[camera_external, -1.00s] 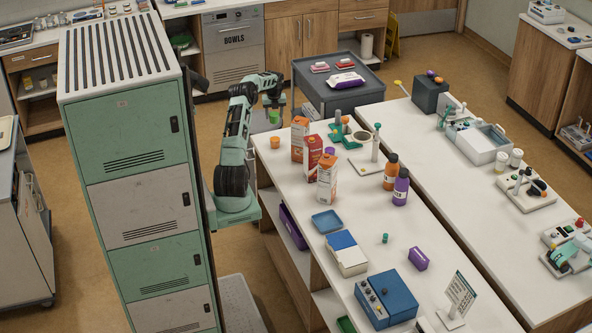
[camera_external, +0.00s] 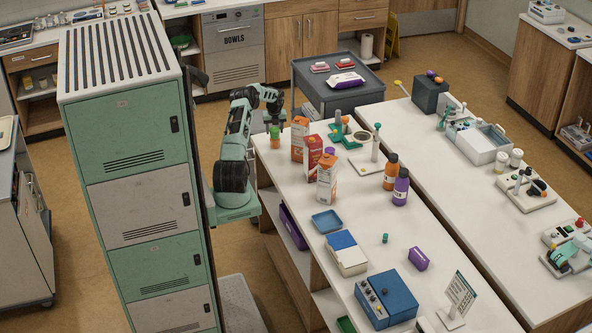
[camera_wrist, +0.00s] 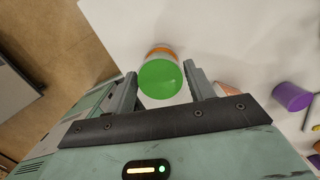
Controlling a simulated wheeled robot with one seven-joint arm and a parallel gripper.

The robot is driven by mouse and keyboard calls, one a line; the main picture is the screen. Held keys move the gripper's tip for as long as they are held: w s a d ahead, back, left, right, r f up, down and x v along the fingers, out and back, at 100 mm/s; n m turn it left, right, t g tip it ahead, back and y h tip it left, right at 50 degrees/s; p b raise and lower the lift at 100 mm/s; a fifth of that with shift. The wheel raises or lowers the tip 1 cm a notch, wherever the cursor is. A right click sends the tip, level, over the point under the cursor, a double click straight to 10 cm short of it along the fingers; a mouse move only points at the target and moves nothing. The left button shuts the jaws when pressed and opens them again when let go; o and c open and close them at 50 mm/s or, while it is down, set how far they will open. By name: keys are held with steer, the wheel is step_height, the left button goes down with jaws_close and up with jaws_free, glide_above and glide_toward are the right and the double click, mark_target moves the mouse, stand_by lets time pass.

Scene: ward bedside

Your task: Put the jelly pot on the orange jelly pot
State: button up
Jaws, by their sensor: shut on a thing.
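In the external view, my gripper (camera_external: 273,118) is small and above the pots.
Orange and red cartons (camera_external: 299,140) stand close to the right of the pots. A purple pot (camera_wrist: 292,97) shows at the right in the wrist view. The table's left edge is close by. A grey trolley (camera_external: 337,92) stands behind.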

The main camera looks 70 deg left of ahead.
mark_target(275, 130)
steer(key=o, duration=1)
steer(key=shift+f, duration=0.1)
step_height(275, 130, up, 12)
steer(key=d+b, duration=0.1)
steer(key=b, duration=0.1)
steer(key=shift+s+d, duration=0.15)
steer(key=shift+d, duration=0.1)
